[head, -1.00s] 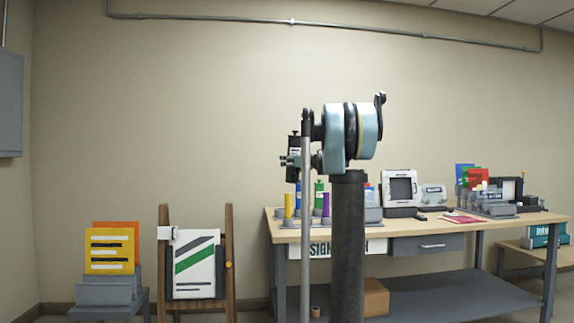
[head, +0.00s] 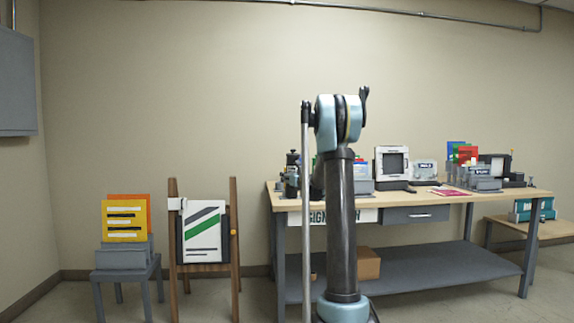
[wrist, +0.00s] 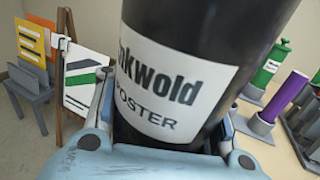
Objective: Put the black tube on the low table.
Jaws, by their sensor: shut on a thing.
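The black tube (wrist: 185,25) fills the middle of the wrist view, with a white label reading "nkwold" and "POSTER". My gripper (wrist: 165,125) is shut on it, with a finger on each side. Its top and bottom ends are out of this view. In the head view my arm largely hides the gripper; a dark shape shows left of the arm, too small to make out. A small low grey table (head: 127,272) stands at the left, bearing a holder of yellow and orange boards (head: 126,220).
A long workbench (head: 450,191) stands behind my arm, with holders, a framed device (head: 391,163) and boards on top and a box (head: 369,263) on its shelf. An easel (head: 235,255) with a striped poster stands left of it. Green (wrist: 272,65) and purple tubes (wrist: 285,95) stand nearby.

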